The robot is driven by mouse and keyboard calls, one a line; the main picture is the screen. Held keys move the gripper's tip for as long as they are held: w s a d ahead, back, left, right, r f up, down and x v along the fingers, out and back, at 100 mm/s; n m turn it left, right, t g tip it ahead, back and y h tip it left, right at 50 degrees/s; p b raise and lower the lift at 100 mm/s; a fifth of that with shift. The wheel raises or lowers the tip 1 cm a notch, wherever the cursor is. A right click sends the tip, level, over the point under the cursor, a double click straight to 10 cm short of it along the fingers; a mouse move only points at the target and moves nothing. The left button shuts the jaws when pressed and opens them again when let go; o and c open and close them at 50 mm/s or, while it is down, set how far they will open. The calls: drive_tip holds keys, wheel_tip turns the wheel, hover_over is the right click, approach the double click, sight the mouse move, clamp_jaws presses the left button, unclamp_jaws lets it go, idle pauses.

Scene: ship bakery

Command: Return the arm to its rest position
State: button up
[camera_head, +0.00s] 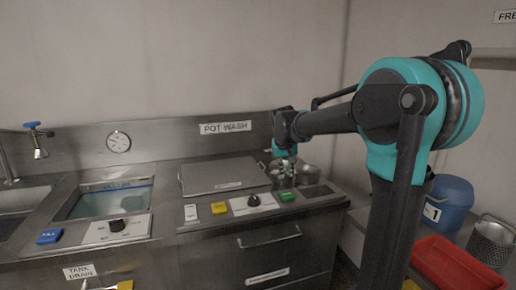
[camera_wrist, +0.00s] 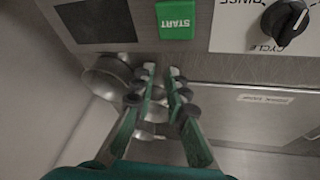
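My gripper (camera_head: 288,180) is at the right end of the steel counter, just behind the green START button (camera_head: 287,196) in the head view. In the wrist view my gripper (camera_wrist: 162,72) points toward the panel edge beside the START button (camera_wrist: 176,20). Its two fingers are a little apart, with bare metal showing between the tips and nothing held. My arm reaches across from the right, bent at the teal joint. Whether the fingertips touch the counter cannot be told.
Metal bowls (camera_head: 309,174) stand right beside my gripper; one bowl (camera_wrist: 108,76) also shows in the wrist view. A flat steel lid (camera_head: 222,175) lies left. A blue bin (camera_head: 450,203), a red tray (camera_head: 455,268) and a perforated pot (camera_head: 491,241) are at right.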

drive_tip(key=s+d+f, duration=0.2)
drive_tip(key=s+f, duration=0.4)
drive_tip(key=s, duration=0.3)
drive_tip(key=s+d+f+y, duration=0.1)
drive_tip(key=s+d+f, duration=0.2)
drive_tip(key=s+f, duration=0.4)
drive_tip(key=s+d+f, duration=0.3)
drive_tip(key=s+f, duration=0.3)
drive_tip(key=s, duration=0.7)
drive_tip(key=shift+f, duration=0.15)
